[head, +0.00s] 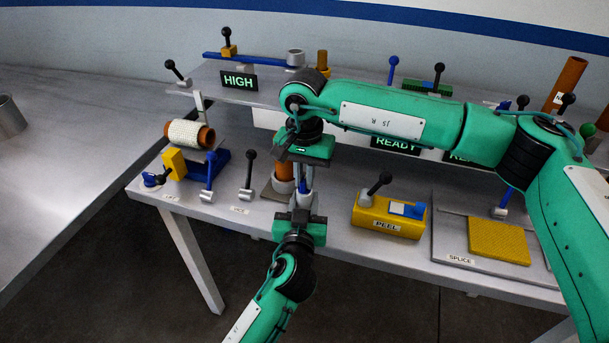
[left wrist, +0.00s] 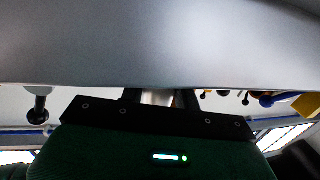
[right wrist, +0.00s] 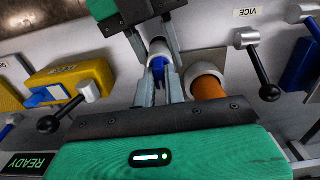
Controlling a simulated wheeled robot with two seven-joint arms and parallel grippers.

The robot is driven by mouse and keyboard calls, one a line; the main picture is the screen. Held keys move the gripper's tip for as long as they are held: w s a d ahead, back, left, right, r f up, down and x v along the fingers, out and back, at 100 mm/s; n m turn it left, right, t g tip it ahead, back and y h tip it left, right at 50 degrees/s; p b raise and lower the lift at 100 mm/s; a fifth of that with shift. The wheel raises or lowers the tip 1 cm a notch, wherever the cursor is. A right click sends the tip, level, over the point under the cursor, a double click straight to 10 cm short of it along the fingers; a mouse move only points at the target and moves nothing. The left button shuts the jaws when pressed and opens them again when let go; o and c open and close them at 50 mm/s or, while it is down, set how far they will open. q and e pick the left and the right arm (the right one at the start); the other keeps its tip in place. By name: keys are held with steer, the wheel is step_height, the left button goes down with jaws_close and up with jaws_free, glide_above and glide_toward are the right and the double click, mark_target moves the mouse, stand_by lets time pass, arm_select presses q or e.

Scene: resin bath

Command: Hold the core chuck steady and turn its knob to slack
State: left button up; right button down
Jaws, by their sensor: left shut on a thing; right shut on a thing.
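The core chuck (right wrist: 157,47) is a pale grey cylinder with a blue knob (right wrist: 161,72), seen best in the right wrist view. My left gripper (head: 302,203) comes from the front edge of the bench and is shut on the chuck's body. In the left wrist view the pale chuck (left wrist: 158,98) shows between its fingers, mostly hidden. My right gripper (head: 301,179) reaches across from the right, points down, and is shut on the blue knob. In the head view both grippers hide most of the chuck. The knob's setting cannot be read.
An orange tube (right wrist: 207,88) in a pale collar stands close beside the chuck. The black-knobbed VICE lever (head: 248,180) stands to its left, the yellow PEEL box (head: 385,213) to its right. A shelf with a HIGH sign (head: 238,81) runs behind.

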mark_target(304, 178)
steer(key=c, duration=1.5)
jaws_free()
steer(key=shift+o, duration=0.2)
step_height(304, 178, up, 12)
arm_select(q)
steer(key=o, duration=1.2)
steer(key=shift+o, duration=0.2)
steer(key=shift+s, duration=0.1)
